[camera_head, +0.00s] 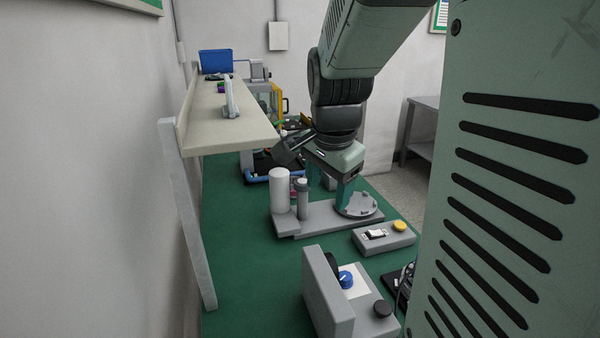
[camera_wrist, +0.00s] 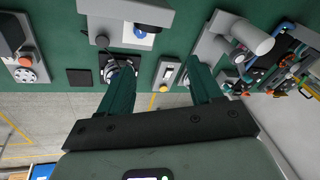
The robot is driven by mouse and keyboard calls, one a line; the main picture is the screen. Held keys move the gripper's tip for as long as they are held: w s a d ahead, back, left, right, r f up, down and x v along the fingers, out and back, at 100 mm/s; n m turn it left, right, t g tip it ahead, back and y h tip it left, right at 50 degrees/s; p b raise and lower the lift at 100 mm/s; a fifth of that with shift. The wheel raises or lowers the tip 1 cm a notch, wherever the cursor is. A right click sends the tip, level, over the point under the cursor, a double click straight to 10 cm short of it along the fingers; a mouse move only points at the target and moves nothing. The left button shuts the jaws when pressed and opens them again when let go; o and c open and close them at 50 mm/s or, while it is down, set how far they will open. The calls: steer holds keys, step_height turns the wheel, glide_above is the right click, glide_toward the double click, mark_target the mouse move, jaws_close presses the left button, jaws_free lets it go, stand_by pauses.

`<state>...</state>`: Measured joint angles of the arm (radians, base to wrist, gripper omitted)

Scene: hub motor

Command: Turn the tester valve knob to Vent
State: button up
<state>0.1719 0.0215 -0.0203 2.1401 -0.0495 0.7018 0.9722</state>
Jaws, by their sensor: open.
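The tester (camera_head: 329,292) is a grey box with an upright panel near the front of the green bench. A blue knob (camera_head: 346,279) sits on a white plate on it, with a dark knob (camera_head: 382,309) nearby. The knob's setting and lettering are too small to read. My gripper (camera_head: 330,190) is open and empty, pointing down over the bench behind the tester, well apart from the knob. Its two teal fingers (camera_wrist: 160,72) are spread in the wrist view.
A grey fixture (camera_head: 315,220) with a white cylinder (camera_head: 280,190) and a post stands by my gripper. A small box with a yellow button (camera_head: 399,226) lies between fixture and tester. A shelf (camera_head: 215,125) overhangs the bench's left side. Bare green bench lies left of the tester.

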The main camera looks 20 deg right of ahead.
steer(key=r+n, duration=0.1)
steer(key=s+a+r+n, duration=0.1)
steer(key=shift+s+a+r+t, duration=0.15)
steer(key=shift+s+r+t, duration=0.1)
steer(key=shift+r+t, duration=0.05)
steer(key=m+g+y, duration=0.3)
steer(key=m, duration=0.2)
glide_above(347, 275)
steer(key=s+a, duration=0.1)
steer(key=a, duration=0.1)
step_height(347, 275, down, 11)
steer(key=d+f+m+y, duration=0.2)
steer(key=d+f+m, duration=0.1)
steer(key=d+f, duration=0.55)
steer(key=x, duration=0.4)
steer(key=a+x, duration=0.1)
steer(key=x, duration=0.8)
steer(key=shift+w+a+r, duration=0.15)
steer(key=shift+a+r, duration=0.05)
steer(key=shift+a, duration=0.1)
